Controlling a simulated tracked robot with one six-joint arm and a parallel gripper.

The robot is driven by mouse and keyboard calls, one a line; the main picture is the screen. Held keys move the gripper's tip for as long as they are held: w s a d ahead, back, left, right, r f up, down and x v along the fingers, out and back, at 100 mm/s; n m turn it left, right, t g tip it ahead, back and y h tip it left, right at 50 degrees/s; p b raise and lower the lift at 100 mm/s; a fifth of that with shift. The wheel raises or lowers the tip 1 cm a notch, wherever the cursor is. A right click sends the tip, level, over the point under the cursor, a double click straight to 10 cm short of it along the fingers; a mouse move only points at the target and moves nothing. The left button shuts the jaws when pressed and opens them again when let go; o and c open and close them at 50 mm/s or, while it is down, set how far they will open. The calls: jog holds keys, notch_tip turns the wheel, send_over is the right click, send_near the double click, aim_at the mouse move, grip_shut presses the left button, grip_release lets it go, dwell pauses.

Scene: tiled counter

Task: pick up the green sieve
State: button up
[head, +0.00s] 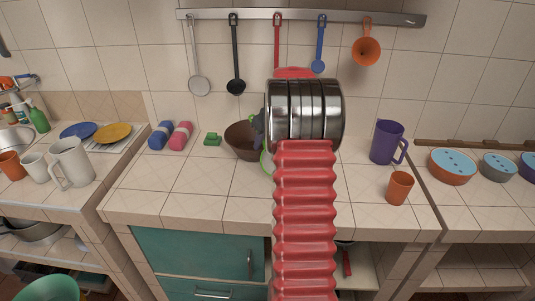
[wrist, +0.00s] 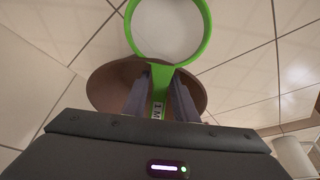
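The green sieve (wrist: 202,46) has a round green rim and a pale mesh. It fills the top middle of the wrist view, with its handle (wrist: 160,83) running down toward me. My gripper (wrist: 161,82) has one dark finger on each side of this handle. The fingers are close to it, but I cannot tell whether they press on it. In the head view my gripper (head: 258,126) is at the brown bowl, partly hidden by my arm. Only slivers of the green sieve (head: 265,163) show there, left of my arm.
The brown bowl (head: 239,140) stands right behind the sieve's handle. A green block (head: 212,139) and blue and pink rolls (head: 180,135) lie to its left. A purple mug (head: 387,142) and an orange cup (head: 399,188) stand right of my arm. Utensils hang from a wall rail (head: 210,15).

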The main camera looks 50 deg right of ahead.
jog(key=shift+x, duration=1.6)
grip_shut()
